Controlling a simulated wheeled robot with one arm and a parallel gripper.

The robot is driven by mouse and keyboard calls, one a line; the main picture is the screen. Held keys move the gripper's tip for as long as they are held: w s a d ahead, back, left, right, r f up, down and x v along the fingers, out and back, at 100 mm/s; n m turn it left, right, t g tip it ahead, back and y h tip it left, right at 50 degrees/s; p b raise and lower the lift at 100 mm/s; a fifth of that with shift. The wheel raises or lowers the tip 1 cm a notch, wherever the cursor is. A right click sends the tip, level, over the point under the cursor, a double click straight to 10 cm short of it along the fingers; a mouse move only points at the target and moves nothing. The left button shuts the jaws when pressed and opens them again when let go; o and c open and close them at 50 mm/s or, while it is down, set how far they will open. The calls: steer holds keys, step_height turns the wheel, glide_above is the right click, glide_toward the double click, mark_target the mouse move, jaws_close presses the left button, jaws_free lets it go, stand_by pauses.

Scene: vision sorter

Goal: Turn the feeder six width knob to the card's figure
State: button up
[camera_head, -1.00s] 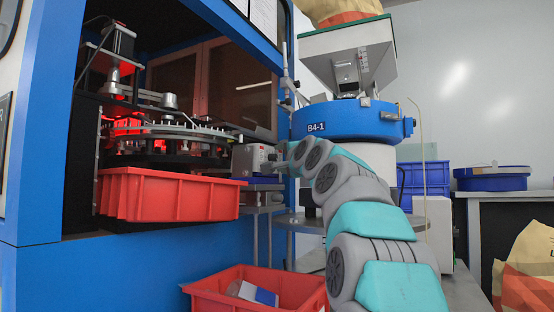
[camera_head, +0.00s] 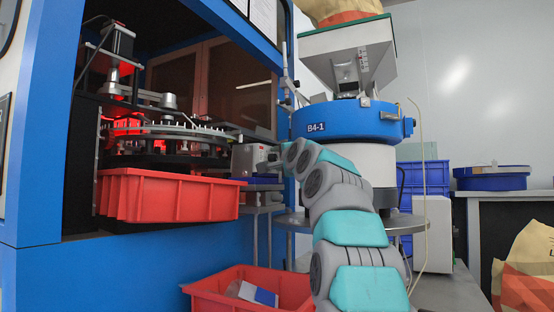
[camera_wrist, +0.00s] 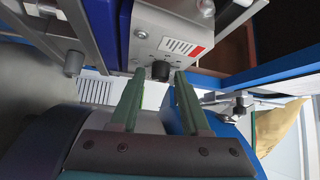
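A black round knob (camera_wrist: 160,70) sticks out of a pale grey box (camera_wrist: 160,30) in the wrist view. The box also shows in the head view (camera_head: 248,158), beside the blue machine frame. My gripper (camera_wrist: 159,76) is open, with its two green fingers apart and pointing at the knob. The knob shows between the fingertips; I cannot tell whether they touch it. A white label (camera_wrist: 183,47) with dark bars and a red corner is on the box, too small to read. I see no card with a readable figure.
A blue feeder bowl (camera_head: 350,122) marked B4-1 stands right of the box, under a grey hopper (camera_head: 352,62). A red bin (camera_head: 175,197) hangs below the glass turntable (camera_head: 165,130). Another red bin (camera_head: 215,300) lies low in front. Metal brackets are close around the box.

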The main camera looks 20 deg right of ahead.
jaws_close()
steer(key=shift+f, duration=0.15)
steer(key=b, duration=0.2)
steer(key=shift+a+f+n+t+b, duration=0.1)
steer(key=shift+f+n+t+b, duration=0.2)
steer(key=shift+n+b, duration=0.1)
steer(key=shift+n+t+y+b, duration=0.3)
steer(key=shift+n+t+b, duration=0.1)
steer(key=shift+b, duration=0.15)
steer(key=shift+r+n+t+y, duration=0.3)
steer(key=shift+n+t, duration=0.3)
steer(key=shift+n, duration=0.5)
steer(key=shift+d+f+n+t, duration=0.2)
steer(key=shift+n+t, duration=0.1)
steer(key=shift+t, duration=0.1)
steer(key=shift+o, duration=1.3)
jaws_free()
steer(key=shift+w, duration=0.1)
